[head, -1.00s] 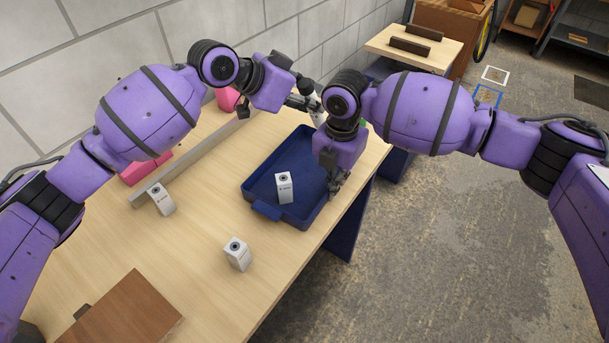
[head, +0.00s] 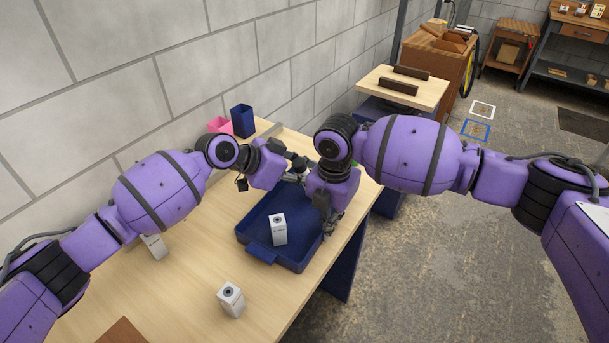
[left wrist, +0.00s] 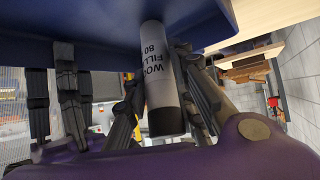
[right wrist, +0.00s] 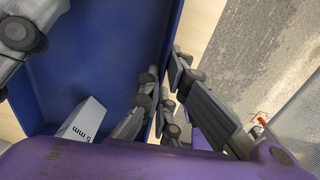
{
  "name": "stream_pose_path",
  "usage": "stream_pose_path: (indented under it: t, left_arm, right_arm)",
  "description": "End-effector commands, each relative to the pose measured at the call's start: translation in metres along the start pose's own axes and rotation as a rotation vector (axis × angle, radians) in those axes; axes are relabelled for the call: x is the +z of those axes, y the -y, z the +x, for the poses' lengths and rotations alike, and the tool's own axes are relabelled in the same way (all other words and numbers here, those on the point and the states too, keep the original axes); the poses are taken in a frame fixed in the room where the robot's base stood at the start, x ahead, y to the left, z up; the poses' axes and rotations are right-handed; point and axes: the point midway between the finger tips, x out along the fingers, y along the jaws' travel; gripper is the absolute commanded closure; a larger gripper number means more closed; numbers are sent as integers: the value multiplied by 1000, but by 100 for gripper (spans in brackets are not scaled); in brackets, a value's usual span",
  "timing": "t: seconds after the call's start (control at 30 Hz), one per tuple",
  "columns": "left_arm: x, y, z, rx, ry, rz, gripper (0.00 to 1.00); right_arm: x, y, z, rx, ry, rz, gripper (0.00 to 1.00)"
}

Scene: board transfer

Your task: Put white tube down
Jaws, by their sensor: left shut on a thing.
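The white tube (left wrist: 158,55), with dark lettering and a black end, is between the fingers of my left gripper (left wrist: 160,88) in the left wrist view. In the head view my left gripper (head: 297,168) is at the far end of the blue tray (head: 262,252), and the tube is mostly hidden there. My right gripper (head: 328,222) is at the tray's right wall. In the right wrist view its fingers (right wrist: 165,95) lie on either side of that wall; whether they press on it is unclear.
A white box (head: 279,229) stands in the tray. Another white box (head: 231,299) is on the table in front, and a third (head: 154,246) is partly behind my left arm. Pink (head: 220,126) and blue (head: 243,121) bins stand by the wall.

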Motion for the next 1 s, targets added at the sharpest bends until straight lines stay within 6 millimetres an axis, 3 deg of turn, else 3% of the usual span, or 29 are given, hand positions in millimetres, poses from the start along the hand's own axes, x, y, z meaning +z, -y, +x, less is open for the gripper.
stream_pose_path:
  t: [0.27,0.3,0.43,0.8,1.0]
  left_arm:
    - [0,0,1,-1,-2,1,100]
    - [1,0,1,-1,-1,1,75]
    - [0,0,1,-1,-1,2,58]
    - [-2,1,-2,-2,-1,2,57]
    - [0,1,-32,-3,0,2,57]
  right_arm:
    - [0,0,-1,1,1,0,100]
    - [0,0,-1,1,1,0,100]
    - [0,0,-1,1,1,0,100]
    - [0,0,-1,1,1,0,100]
    - [0,0,-1,1,1,1,100]
